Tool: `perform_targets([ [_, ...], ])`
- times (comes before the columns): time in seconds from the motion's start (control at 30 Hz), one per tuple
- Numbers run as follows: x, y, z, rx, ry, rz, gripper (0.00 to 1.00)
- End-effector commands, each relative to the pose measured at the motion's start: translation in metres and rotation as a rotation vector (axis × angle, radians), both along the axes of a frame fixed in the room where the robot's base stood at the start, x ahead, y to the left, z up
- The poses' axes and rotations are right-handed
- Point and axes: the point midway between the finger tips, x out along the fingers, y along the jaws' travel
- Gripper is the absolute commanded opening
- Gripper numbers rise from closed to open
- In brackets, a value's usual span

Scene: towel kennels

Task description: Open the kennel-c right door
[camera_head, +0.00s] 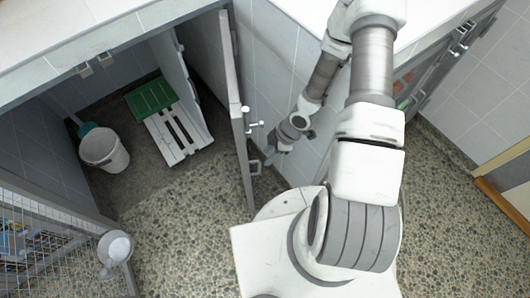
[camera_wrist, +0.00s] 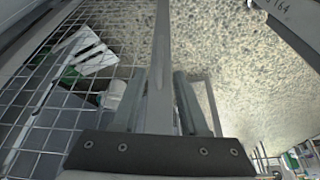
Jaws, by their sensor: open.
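A kennel door (camera_head: 238,125), seen nearly edge-on in the head view, stands swung out at the right side of an open kennel. Latch parts (camera_head: 254,122) stick out from its edge. I cannot read which kennel it is. My gripper (camera_head: 268,163) is low beside the door's outer face, partly hidden by its own wrist. In the wrist view my open gripper (camera_wrist: 160,85) has a grey door bar (camera_wrist: 162,45) running between its fingers, with wire mesh (camera_wrist: 50,100) to the left. I cannot tell whether the fingers touch the bar.
Inside the kennel are a white bucket (camera_head: 104,150) and a green and white slatted item (camera_head: 170,122). A mesh door (camera_head: 40,235) with a metal bowl (camera_head: 115,248) stands at lower left. Pebbled floor (camera_head: 180,235) is clear between the doors. Tiled wall (camera_head: 275,75) is right.

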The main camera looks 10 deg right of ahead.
Motion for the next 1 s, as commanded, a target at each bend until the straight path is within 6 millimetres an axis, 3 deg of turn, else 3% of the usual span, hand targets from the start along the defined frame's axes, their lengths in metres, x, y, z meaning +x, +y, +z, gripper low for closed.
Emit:
perform_targets([
  [0.03, 0.000, -0.002, 0.011, 0.000, 0.001, -0.002, 0.43],
  [0.23, -0.001, -0.008, 0.024, 0.000, 0.000, 0.000, 0.43],
  [0.7, -0.002, -0.011, 0.027, 0.000, 0.000, 0.000, 0.43],
  [0.73, -0.002, -0.011, 0.027, 0.000, 0.000, 0.000, 0.42],
  [0.97, 0.012, -0.018, 0.037, -0.056, -0.004, -0.009, 0.00],
  [1.0, 0.017, -0.021, 0.041, -0.081, -0.006, -0.015, 0.00],
])
